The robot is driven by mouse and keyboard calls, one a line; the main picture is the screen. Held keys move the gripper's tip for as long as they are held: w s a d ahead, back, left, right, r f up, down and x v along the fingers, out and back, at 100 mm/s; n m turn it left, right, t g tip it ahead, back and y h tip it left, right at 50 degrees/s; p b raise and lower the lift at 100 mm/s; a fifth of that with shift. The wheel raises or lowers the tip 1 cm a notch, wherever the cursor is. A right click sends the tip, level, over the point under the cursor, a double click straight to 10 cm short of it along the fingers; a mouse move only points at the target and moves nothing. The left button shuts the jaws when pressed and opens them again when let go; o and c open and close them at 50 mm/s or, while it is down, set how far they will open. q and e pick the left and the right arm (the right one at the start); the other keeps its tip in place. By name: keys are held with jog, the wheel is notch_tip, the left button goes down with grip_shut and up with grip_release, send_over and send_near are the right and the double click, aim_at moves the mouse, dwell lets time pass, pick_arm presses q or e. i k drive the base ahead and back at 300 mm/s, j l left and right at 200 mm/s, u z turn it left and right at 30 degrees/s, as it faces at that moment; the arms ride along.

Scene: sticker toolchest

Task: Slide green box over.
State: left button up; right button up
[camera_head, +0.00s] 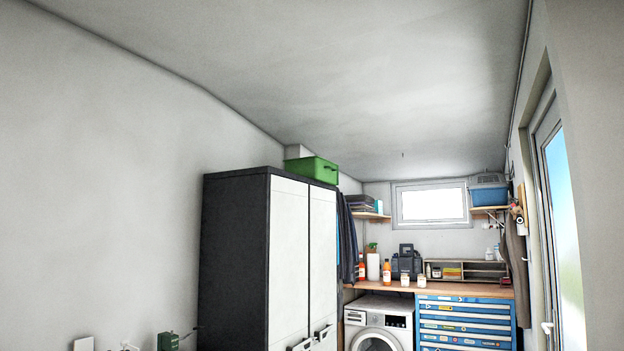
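A green box (312,168) sits on top of a tall cabinet (289,240), near its front right top edge. The cabinet has dark sides and two pale doors. A dark handle shows on the side of the box. A white object (298,152) stands behind the box, partly hidden by it. Neither of my grippers can be made out in this view.
A wooden counter (459,291) with bottles and cases runs along the back, above a washing machine (379,325) and a blue tool chest (466,324). A glazed door (563,225) is at right. Small items, including a green one (168,341), show at bottom left.

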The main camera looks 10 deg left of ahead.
aim_at(316, 169)
jog(key=i+z, duration=0.2)
jog(key=i, duration=4.1)
jog(key=l, duration=0.1)
